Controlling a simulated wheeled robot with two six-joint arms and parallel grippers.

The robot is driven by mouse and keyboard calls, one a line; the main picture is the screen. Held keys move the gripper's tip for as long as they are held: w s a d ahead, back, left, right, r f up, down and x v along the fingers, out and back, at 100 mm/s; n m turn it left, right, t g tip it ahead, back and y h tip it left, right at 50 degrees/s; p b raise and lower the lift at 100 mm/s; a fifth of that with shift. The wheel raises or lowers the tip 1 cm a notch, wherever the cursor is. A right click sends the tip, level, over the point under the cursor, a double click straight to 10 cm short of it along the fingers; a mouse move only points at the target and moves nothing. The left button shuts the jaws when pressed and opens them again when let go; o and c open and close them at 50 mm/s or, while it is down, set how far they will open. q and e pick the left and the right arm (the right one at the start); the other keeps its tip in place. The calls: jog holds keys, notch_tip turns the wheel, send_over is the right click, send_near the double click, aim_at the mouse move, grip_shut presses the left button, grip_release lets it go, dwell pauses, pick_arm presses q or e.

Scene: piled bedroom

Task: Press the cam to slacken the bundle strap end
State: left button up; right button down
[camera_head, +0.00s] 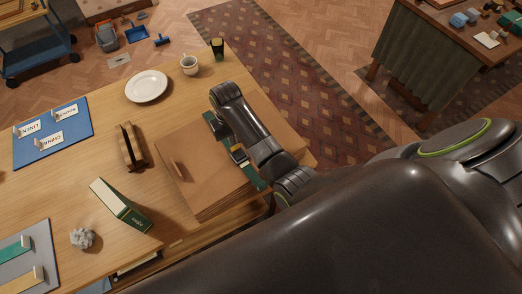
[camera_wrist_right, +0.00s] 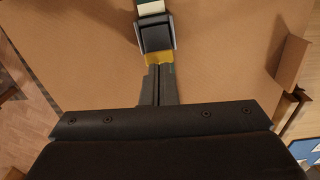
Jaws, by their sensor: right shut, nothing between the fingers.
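A bundle of flat brown cardboard (camera_head: 207,196) lies on the wooden table, with a teal strap (camera_head: 250,176) across it. The strap's dark buckle (camera_wrist_right: 157,34) has a yellow part, likely the cam (camera_wrist_right: 159,58), at its near end. In the head view the buckle (camera_head: 239,156) is beside my right arm. My right gripper (camera_wrist_right: 156,70) is shut and empty, its fingertips at the yellow part's edge; I cannot tell whether they touch. In the head view my arm partly covers the strap and gripper. My left gripper is not in view.
Left of the bundle are a wooden rack (camera_head: 131,146), a green box (camera_head: 120,205) and crumpled paper (camera_head: 82,238). A white plate (camera_head: 147,86), a mug (camera_head: 189,65) and a dark cup (camera_head: 218,48) stand towards the far edge. A blue mat (camera_head: 76,119) holds labelled cards.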

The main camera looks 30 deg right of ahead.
jog(key=shift+s+f+b, duration=0.1)
jog(key=shift+f+b, duration=0.3)
jog(key=shift+f, duration=0.9)
dwell(1.1)
notch_tip(320, 180, up, 3)
jog(key=shift+f+p, duration=0.1)
jog(key=shift+p, duration=1.05)
jog(key=shift+r, duration=2.7)
